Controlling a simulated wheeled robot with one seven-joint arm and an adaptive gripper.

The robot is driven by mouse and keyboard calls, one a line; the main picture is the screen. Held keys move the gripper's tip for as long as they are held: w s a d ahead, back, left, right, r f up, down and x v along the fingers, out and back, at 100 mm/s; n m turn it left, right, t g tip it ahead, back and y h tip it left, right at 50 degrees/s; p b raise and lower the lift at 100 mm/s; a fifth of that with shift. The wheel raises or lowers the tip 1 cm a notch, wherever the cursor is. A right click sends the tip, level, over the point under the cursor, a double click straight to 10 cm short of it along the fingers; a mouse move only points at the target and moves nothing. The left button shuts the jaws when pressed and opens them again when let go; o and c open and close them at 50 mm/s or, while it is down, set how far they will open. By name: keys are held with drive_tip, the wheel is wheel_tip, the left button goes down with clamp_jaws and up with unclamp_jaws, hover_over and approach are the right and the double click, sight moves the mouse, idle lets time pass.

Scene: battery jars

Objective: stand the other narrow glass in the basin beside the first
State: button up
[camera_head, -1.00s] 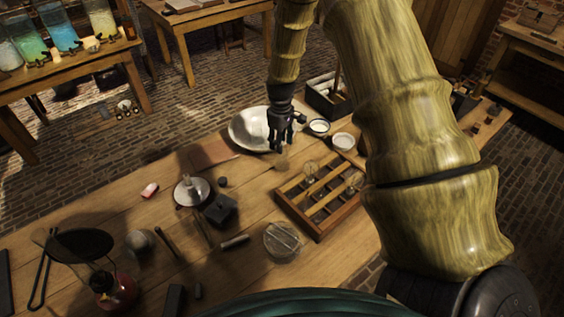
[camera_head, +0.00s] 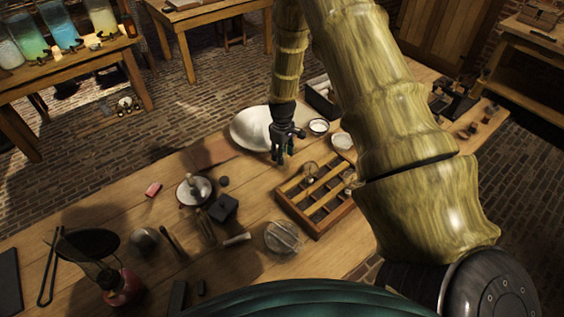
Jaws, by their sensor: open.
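The white basin (camera_head: 246,130) stands toward the far side of the workbench. My gripper (camera_head: 282,158) points down just in front of its right side and hides part of it. Its fingers look apart, and I make out nothing held between them. A wooden divided rack (camera_head: 338,217) stands to the right and nearer. A small round glass piece (camera_head: 310,169) shows at its far left part, and another (camera_head: 349,176) at its right side, partly behind my arm. I cannot tell whether either is a narrow glass. No glass is clearly visible inside the basin.
Two small white dishes, one (camera_head: 319,127) beside the basin and one (camera_head: 342,141) nearer, stand close to my gripper. A candle holder (camera_head: 187,198), a dark block (camera_head: 224,208) and a round glass dish (camera_head: 283,252) lie nearer. Bare bench lies left of the rack.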

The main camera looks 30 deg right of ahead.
clamp_jaws()
drive_tip(key=shift+r, duration=0.1)
wheel_tip(320, 180, up, 10)
drive_tip(key=b, duration=0.3)
drive_tip(key=shift+b, duration=0.4)
